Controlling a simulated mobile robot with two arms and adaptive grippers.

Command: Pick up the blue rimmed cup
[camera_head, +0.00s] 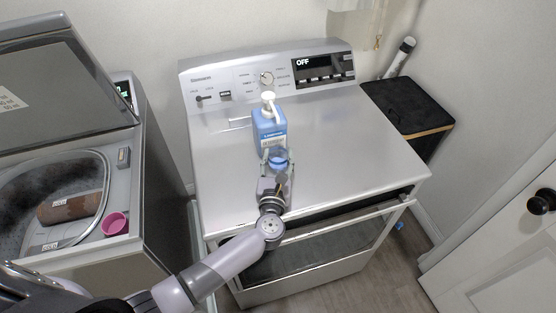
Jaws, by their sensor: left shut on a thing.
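My left gripper (276,169) reaches in over the front half of the dryer top and is shut on the blue rimmed cup (279,158). The cup is small and clear with a blue tint, and the fingers hide part of it. I cannot tell whether it still touches the dryer top. A blue bottle (270,130) with a white pump stands right behind it. My right gripper is not in view.
The dryer (350,140) top is clear left and right of the bottle. At left, the washer's lid (60,85) is raised, with a pink cup (115,223) near its opening. A black bin (408,105) stands at right, near a white door (510,250).

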